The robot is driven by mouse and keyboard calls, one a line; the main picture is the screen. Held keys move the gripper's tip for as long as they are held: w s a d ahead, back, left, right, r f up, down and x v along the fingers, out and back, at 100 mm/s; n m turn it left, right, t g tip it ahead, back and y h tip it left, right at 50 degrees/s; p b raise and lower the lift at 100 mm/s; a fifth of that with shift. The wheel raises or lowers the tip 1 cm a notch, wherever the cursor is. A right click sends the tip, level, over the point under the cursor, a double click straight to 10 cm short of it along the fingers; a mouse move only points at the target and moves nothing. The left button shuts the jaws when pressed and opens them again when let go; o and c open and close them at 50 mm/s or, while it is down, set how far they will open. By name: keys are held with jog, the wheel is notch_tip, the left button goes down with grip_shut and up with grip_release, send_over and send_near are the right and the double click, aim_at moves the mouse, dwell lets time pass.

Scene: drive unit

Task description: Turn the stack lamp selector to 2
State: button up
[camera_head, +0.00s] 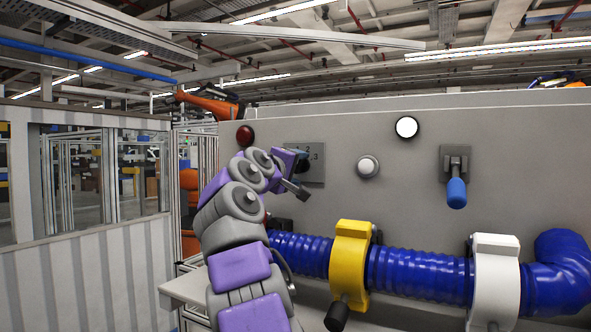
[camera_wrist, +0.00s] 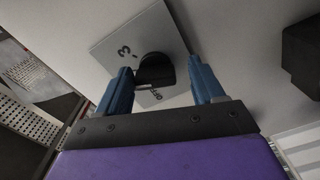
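The stack lamp selector is a black knob (camera_wrist: 155,72) on a light grey square plate (camera_wrist: 122,38) fixed to the panel. In the wrist view, a "3" shows at the plate's left, and another marking below the knob is partly hidden. In the head view, the plate (camera_head: 317,171) shows "2" and "3", with its left side behind my gripper (camera_head: 301,175). My gripper is open in the wrist view (camera_wrist: 160,68), its blue fingers on either side of the knob. The left finger is close to the knob; a gap shows at the right. I cannot tell which number the knob points to.
A red lamp (camera_head: 245,135) is left of the plate, and a white button (camera_head: 368,166) is right of it. A blue-handled lever (camera_head: 456,190) and a round white lamp (camera_head: 406,127) are farther right. Below runs a blue hose (camera_head: 420,276) with yellow (camera_head: 350,255) and white (camera_head: 495,275) clamps.

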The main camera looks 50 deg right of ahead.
jog(key=shift+o, duration=0.4)
jog(key=shift+s+d+r, duration=0.1)
jog(key=shift+s, duration=0.1)
jog(key=shift+a, duration=0.65)
jog(key=b+v, duration=0.3)
jog(key=v, duration=1.3)
jog(key=shift+s, duration=0.1)
